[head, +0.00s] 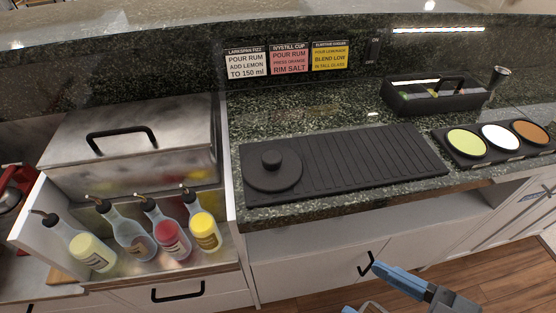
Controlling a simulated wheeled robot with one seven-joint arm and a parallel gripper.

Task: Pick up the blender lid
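The blender lid (273,166) is a round black disc with a short knob on top. It lies flat on the left end of a black ribbed mat (375,157) on the dark green stone counter. My gripper (358,289) is at the bottom of the head view, right of and nearer than the lid, in front of the cabinets. Its blue fingers are apart with nothing seen between them. Part of it is cut off by the lower frame edge.
Several pour-spout bottles (171,238) stand in a rack at left, before a metal lidded bin (133,157). At right are a black caddy (436,99) and a tray of three coloured dishes (499,137). Recipe cards (289,59) stand behind.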

